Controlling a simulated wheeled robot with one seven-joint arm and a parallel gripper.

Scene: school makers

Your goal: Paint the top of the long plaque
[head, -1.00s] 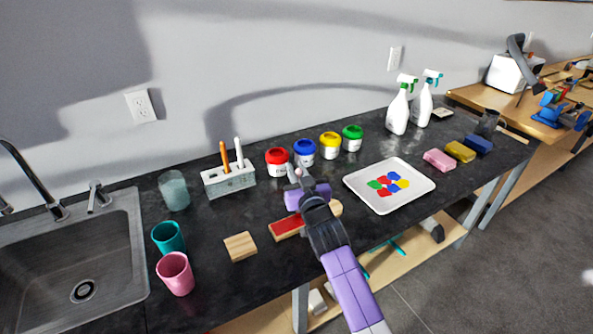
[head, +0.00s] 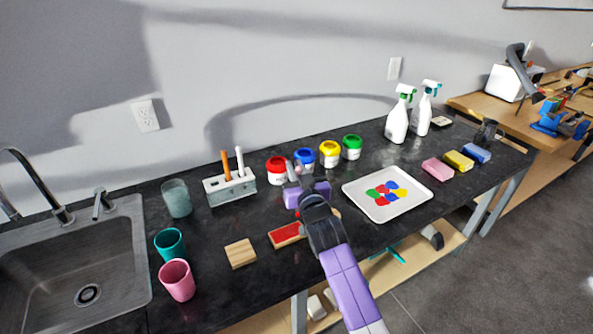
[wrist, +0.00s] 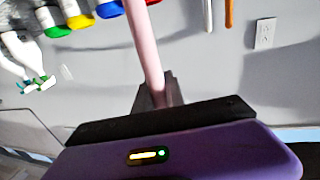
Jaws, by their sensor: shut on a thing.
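The long plaque (head: 286,234) lies on the dark counter. Its visible left part is red on top; a small bare-wood end shows to the right, and my arm hides the middle. My gripper (head: 306,194) is above the plaque and shut on a brush. The brush's pale pink handle (wrist: 147,50) rises between the jaws in the wrist view. The brush tip is mostly hidden in the head view. A white tray (head: 414,204) with red, green, blue and yellow paint patches lies to the right.
A short bare wooden block (head: 240,253) lies left of the plaque. Red (head: 277,171), blue (head: 304,160), yellow (head: 330,154) and green (head: 352,147) paint jars stand behind. A brush holder (head: 231,187), cups and a sink (head: 84,262) are left; sponges (head: 437,169) and spray bottles are right.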

